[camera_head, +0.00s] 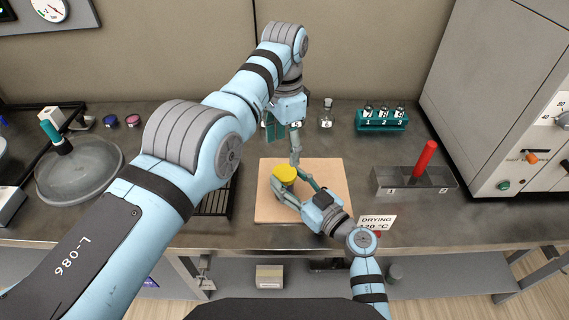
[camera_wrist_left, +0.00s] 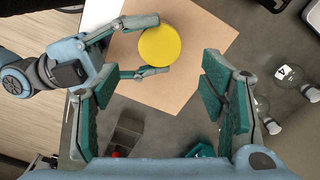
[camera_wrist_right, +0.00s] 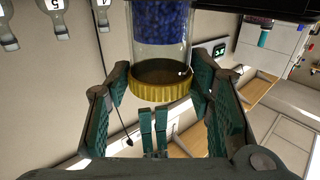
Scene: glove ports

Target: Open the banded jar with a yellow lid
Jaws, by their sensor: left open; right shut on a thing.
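The jar (camera_wrist_right: 160,50) is clear glass with blue beads inside and a ribbed yellow lid (camera_wrist_right: 160,88). The lid also shows in the head view (camera_head: 285,173), above a tan board, and from above in the left wrist view (camera_wrist_left: 158,46). My right gripper (camera_head: 291,184) is shut on the jar, a finger on each side, close to the lid. My left gripper (camera_head: 295,157) is open, pointing down above the lid. Its fingers (camera_wrist_left: 158,85) are spread and empty, and they show beyond the lid in the right wrist view (camera_wrist_right: 154,130). The jar's lower part is hidden in the head view.
The tan board (camera_head: 325,180) lies on the grey bench. A grey holder with a red handle (camera_head: 425,160) and a drying sign (camera_head: 377,222) are to the right. A teal vial rack (camera_head: 381,120) and a flask (camera_head: 327,115) stand behind.

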